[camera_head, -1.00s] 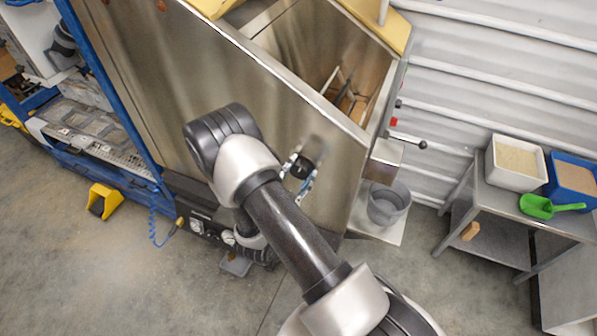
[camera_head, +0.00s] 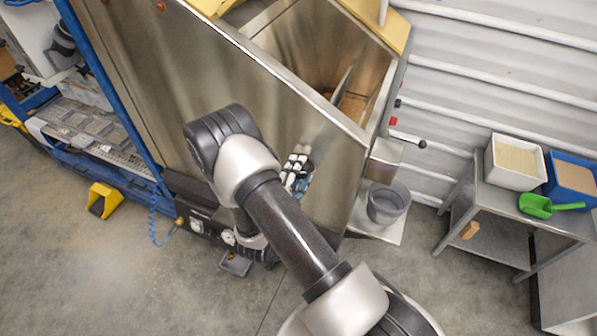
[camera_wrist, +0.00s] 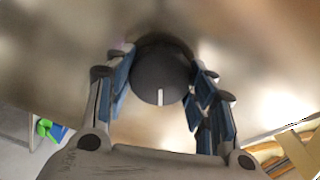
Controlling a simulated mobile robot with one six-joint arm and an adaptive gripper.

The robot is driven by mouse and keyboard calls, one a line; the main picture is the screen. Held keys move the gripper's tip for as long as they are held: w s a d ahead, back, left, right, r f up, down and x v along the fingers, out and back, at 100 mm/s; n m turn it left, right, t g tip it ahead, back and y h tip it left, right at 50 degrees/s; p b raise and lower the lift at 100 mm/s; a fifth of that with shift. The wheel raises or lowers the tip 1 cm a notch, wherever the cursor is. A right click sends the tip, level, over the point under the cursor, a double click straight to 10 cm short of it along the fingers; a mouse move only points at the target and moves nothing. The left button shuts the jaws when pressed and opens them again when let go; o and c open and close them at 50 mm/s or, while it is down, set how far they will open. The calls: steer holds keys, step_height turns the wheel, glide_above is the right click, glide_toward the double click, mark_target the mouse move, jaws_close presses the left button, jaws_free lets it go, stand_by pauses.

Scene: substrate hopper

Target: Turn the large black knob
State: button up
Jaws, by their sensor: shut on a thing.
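The large black knob (camera_wrist: 162,75) is round and dark with a white line mark that points down in the wrist view. It sits on the shiny metal front panel (camera_head: 335,190) of the hopper. My gripper (camera_wrist: 160,85) has its blue-padded fingers closed on the knob, one finger on each side. In the head view my gripper (camera_head: 297,172) is at the panel, rolled so that its finger links face the camera. There the knob is mostly hidden behind my gripper and arm.
A red button (camera_head: 393,121) and a lever with a black ball (camera_head: 422,144) are on the hopper's right side. A grey bucket (camera_head: 388,205) stands below. A metal table (camera_head: 500,205) with trays and a green scoop (camera_head: 537,206) is at the right.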

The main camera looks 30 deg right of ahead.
steer(key=m, duration=0.5)
steer(key=shift+f+m+b, duration=0.1)
steer(key=shift+m+b, duration=0.2)
steer(key=m+b, duration=0.1)
steer(key=m, duration=0.3)
steer(key=shift+m, duration=0.7)
steer(key=o, duration=1.1)
steer(key=shift+c, duration=0.2)
steer(key=v, duration=1.2)
